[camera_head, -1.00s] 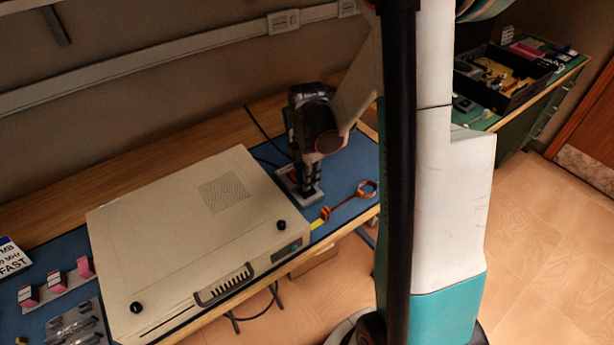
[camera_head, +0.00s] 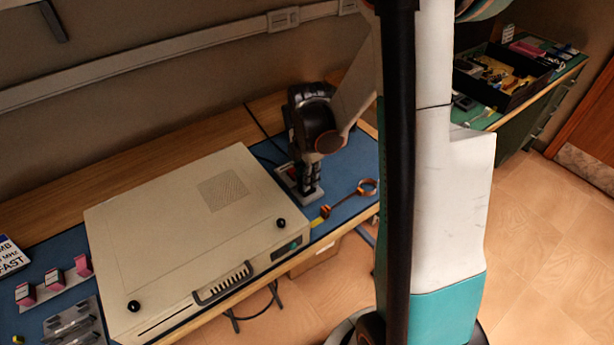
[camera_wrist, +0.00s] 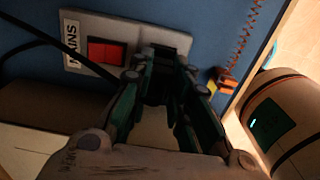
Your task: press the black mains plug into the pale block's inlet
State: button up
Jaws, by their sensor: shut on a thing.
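The pale block (camera_wrist: 112,27) lies on the blue mat, with a red switch (camera_wrist: 106,52) and a "MAINS" label, in the wrist view. It also shows in the head view (camera_head: 286,178), under my gripper. Its inlet (camera_wrist: 175,39) is to the right of the switch, partly hidden by my fingers. My gripper (camera_wrist: 160,75) points down at the inlet end and is shut on the dark plug (camera_wrist: 158,85), which shows between the fingers. The plug is in line with the inlet; how deep it sits cannot be told. In the head view my gripper (camera_head: 312,188) hides the plug.
A large beige case (camera_head: 180,240) stands directly left of the block. A black cable (camera_wrist: 45,38) runs across the left of the wrist view. An orange coiled thing (camera_head: 350,196) lies to the right. Blue mat (camera_head: 355,160) is clear behind.

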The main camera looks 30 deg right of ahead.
jog(key=shift+f+b, duration=0.65)
jog(key=shift+f, duration=0.2)
dwell(0.6)
jog(key=o, duration=0.9)
jog(key=shift+c, duration=0.2)
jog(key=o, duration=0.3)
jog(key=shift+o, duration=0.2)
jog(key=shift+r+p, duration=0.45)
jog(key=shift+r, duration=0.25)
jog(key=shift+r+p, duration=2)
jog(key=shift+r, duration=0.95)
